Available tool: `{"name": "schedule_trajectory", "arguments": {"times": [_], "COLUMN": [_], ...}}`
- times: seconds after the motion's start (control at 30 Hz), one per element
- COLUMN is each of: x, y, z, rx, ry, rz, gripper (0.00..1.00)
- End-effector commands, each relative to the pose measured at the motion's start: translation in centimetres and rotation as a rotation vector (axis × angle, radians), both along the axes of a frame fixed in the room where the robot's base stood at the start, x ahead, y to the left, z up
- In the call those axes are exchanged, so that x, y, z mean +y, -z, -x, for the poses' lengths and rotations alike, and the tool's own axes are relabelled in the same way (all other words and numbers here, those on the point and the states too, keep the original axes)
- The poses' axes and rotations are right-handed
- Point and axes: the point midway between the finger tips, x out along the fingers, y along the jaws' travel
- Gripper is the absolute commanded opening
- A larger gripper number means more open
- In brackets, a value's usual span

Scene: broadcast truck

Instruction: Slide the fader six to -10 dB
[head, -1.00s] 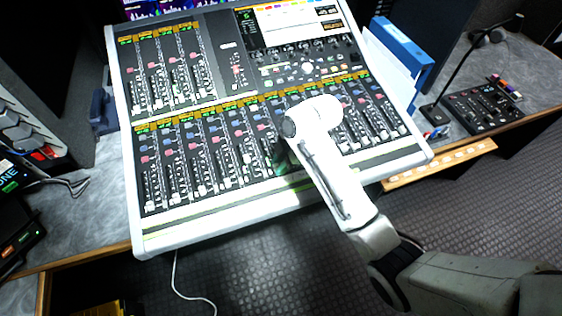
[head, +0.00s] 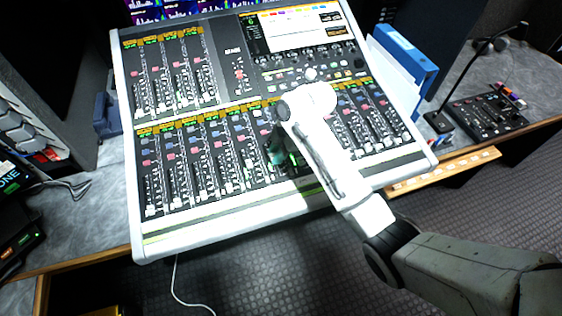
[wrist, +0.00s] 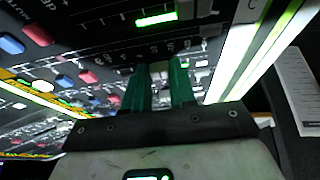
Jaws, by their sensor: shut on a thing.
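The mixing console (head: 200,222) lies on the desk with a lower bank of fader strips along its front. My gripper (wrist: 160,75) has green fingers close together over a fader strip in the wrist view, shut on what appears to be a fader cap. The cap itself is mostly hidden between the fingers. In the head view my gripper (head: 280,150) shows as green fingers, partly behind my white wrist, at the middle of the lower bank. I cannot read the channel number or the dB scale there.
White fader caps (head: 229,187) of neighbouring strips sit to the left, near the fingers. A lit green button (wrist: 155,19) is close ahead of the fingers. A blue binder (head: 405,55) and a small control box with a microphone (head: 486,113) stand on the right.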

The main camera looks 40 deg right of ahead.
Motion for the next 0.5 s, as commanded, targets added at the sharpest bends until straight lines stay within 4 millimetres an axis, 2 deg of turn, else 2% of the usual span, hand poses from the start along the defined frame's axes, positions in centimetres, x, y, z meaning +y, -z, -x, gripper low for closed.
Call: {"name": "schedule_trajectory", "arguments": {"times": [0.3,0.33,0.5], "x": [-0.05,-0.06,-0.05], "y": [-0.03,-0.03,-0.03], "z": [-0.15,-0.15,-0.14], "rx": [-0.001,-0.001,0.000], "ry": [0.001,0.001,0.001], "rz": [-0.001,-0.001,-0.001], "gripper": [0.00,0.28,0.44]}}
